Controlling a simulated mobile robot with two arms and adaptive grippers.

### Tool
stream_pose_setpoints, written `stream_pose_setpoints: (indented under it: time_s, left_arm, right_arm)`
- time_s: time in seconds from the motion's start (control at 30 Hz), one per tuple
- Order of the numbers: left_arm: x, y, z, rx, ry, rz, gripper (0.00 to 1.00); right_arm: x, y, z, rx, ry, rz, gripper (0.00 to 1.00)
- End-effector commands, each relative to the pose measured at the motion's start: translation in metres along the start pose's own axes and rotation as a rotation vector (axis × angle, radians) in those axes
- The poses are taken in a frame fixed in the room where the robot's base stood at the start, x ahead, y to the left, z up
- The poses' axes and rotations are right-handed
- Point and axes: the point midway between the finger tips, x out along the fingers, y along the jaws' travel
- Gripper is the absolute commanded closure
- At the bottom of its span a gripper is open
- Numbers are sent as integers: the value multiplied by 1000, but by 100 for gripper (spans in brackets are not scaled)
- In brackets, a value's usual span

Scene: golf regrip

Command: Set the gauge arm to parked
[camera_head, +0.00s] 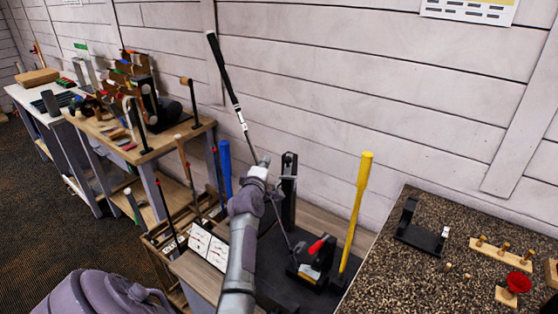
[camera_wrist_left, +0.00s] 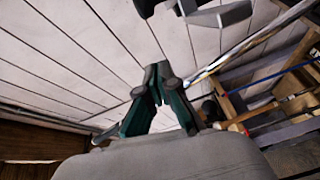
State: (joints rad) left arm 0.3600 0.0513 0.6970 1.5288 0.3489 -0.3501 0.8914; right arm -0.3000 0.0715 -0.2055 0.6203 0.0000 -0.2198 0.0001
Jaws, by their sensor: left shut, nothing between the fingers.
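My left arm rises from the bottom of the head view, with the left gripper (camera_head: 264,163) at its upper end over the dark bench. In the left wrist view the left gripper (camera_wrist_left: 156,80) is shut, its fingertips together and empty. A dark upright post (camera_head: 289,185) stands just right of the gripper; I cannot tell for certain whether it carries the gauge arm. A golf club with a black grip (camera_head: 219,62) leans up behind the gripper, its lower shaft partly hidden by my arm. My right gripper is not in view.
A yellow tube (camera_head: 356,212) stands upright to the right, a blue tube (camera_head: 225,168) to the left. A red-handled tool (camera_head: 318,245) is low on the bench. A speckled worktop (camera_head: 385,275) holds a black cradle and wooden racks. The plank wall stands close behind.

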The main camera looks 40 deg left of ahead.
Motion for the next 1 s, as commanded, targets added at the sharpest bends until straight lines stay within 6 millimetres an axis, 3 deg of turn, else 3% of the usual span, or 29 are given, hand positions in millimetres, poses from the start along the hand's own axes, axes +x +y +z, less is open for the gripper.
stream_pose_setpoints:
  time_s: [0.07,0.3,0.87,1.0]
  left_arm:
    - [14,2,-1,1,1,-1,100]
    - [21,2,32,-1,-1,-2,100]
    - [22,0,41,0,-2,-1,100]
    - [23,2,51,0,-12,1,100]
  right_arm:
    - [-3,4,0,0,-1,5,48]
    - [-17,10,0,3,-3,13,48]
    - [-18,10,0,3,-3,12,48]
    - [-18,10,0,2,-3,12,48]
